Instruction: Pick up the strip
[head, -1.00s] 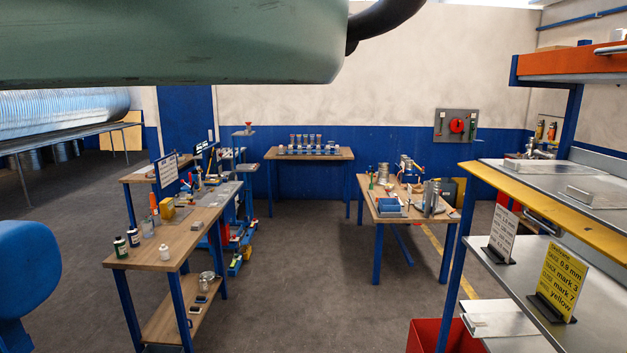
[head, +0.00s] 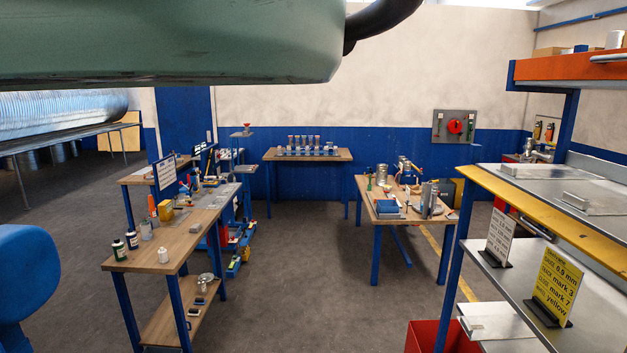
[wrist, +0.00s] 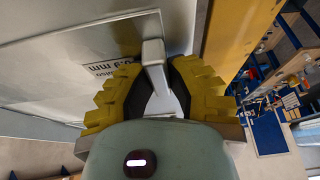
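My gripper (wrist: 158,75) shows in the wrist view, with yellow ridged fingers and dark inner pads on either side of a pale grey block-shaped piece (wrist: 154,52). I cannot tell whether the pads touch this piece or whether it is the strip. A flat grey metal surface lies behind it at the upper left. In the head view the gripper is out of frame. There, a small grey block (head: 577,201) sits on a flat metal sheet on the yellow-edged rack at right. I cannot identify the strip for certain.
The rack's yellow edge (head: 520,214) runs close to the gripper, right of it in the wrist view. A yellow sign (head: 554,286) and a white sign (head: 500,238) stand on its lower shelf. A red bin (head: 440,338) is below. Bare floor (head: 310,270) lies between the wooden benches.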

